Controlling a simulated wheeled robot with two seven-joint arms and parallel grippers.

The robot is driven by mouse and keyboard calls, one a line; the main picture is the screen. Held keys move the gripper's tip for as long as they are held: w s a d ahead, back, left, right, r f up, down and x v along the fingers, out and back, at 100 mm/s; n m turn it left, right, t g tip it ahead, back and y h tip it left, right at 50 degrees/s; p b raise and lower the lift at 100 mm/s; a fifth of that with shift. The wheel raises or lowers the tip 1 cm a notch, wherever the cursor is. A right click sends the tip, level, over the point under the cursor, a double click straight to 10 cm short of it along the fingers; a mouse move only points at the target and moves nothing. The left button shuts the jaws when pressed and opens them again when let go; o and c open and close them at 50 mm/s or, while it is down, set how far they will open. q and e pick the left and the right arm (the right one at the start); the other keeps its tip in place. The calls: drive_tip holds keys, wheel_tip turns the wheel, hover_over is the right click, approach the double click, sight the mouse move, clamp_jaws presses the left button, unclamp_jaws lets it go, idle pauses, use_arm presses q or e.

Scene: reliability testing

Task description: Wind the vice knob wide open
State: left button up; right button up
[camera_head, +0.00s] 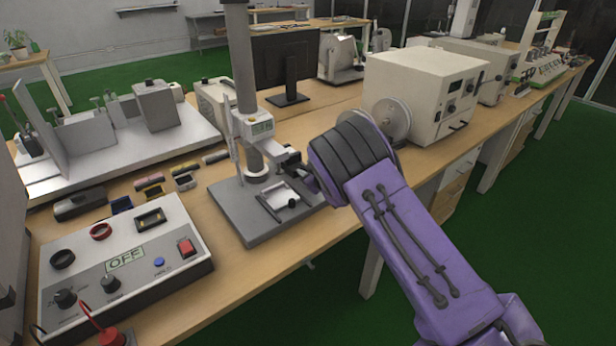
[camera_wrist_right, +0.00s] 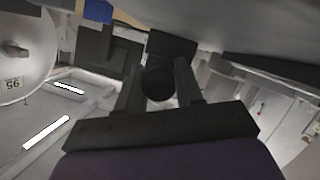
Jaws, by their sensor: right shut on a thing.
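A test stand (camera_head: 245,110) with a tall grey column stands on the bench. Its dark vice (camera_head: 288,160) sits partway up, in front of the column, partly hidden by my right gripper (camera_head: 304,173). In the right wrist view, the round dark vice knob (camera_wrist_right: 158,84) lies between the two fingers of my right gripper (camera_wrist_right: 160,88), which are shut on it. Dark blocks of the vice (camera_wrist_right: 112,52) show behind the knob. How far the vice jaws stand apart is hard to tell. My left gripper is not in view.
A control box (camera_head: 125,255) reading OFF stands at front left. A grey plate with a light fixture (camera_head: 280,198) lies below the vice. A cream machine (camera_head: 425,85) stands behind my right arm. Small parts (camera_head: 150,180) lie left of the stand.

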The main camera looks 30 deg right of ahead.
drive_tip(key=n+b, duration=0.1)
drive_tip(key=b, duration=0.1)
drive_tip(key=n+h+b, duration=0.1)
drive_tip(key=n+b, duration=0.1)
drive_tip(key=shift+f+t, duration=0.3)
drive_tip(key=shift+t, duration=0.1)
drive_tip(key=shift+r+n+t+h+b, duration=0.25)
drive_tip(key=shift+n+h+b, duration=0.4)
drive_tip(key=shift+b, duration=0.65)
drive_tip(key=o, duration=1)
